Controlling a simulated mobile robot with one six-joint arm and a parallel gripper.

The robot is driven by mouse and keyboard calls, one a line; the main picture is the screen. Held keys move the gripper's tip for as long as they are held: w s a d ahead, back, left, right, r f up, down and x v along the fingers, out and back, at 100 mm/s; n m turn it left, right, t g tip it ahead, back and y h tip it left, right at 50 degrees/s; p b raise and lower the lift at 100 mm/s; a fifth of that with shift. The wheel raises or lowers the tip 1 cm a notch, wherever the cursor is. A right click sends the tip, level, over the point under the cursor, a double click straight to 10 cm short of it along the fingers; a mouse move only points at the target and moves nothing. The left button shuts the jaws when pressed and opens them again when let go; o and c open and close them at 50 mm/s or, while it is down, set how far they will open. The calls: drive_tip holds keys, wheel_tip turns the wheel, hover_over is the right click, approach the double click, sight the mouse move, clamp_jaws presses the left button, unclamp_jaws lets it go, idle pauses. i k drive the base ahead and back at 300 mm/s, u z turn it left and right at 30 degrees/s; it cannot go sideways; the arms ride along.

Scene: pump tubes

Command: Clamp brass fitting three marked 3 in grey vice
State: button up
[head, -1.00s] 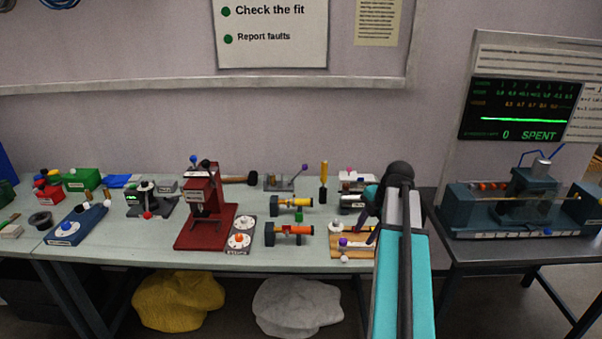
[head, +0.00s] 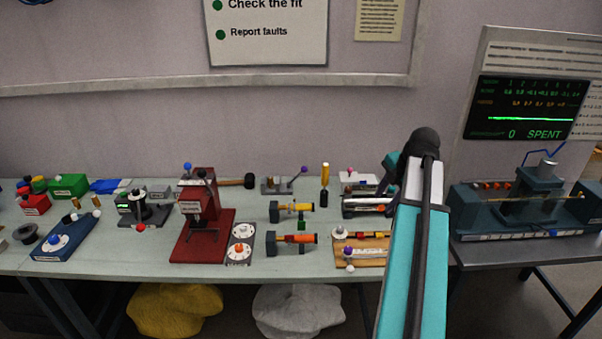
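Small brass-coloured pieces (head: 75,203) stand at the left of the bench, near the blue device; no number is readable on them, so I cannot tell which is fitting three. A grey device with a green display (head: 140,208) stands to their right, and a grey fixture with a purple-knobbed lever (head: 275,186) is further right at the back. I cannot tell which, if either, is the grey vice. My teal and white arm rises at the right over the bench. My gripper is hidden behind the arm links.
A red press (head: 203,220) stands mid-bench beside a dial plate (head: 240,243). Orange and yellow cylinders in dark holders (head: 293,239) and a wooden board (head: 372,252) lie right of it. A dark machine (head: 525,208) stands on the right table. The bench front is mostly clear.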

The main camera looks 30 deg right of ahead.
sight(304, 168)
drive_tip(key=u, duration=0.05)
drive_tip(key=i, duration=1.65)
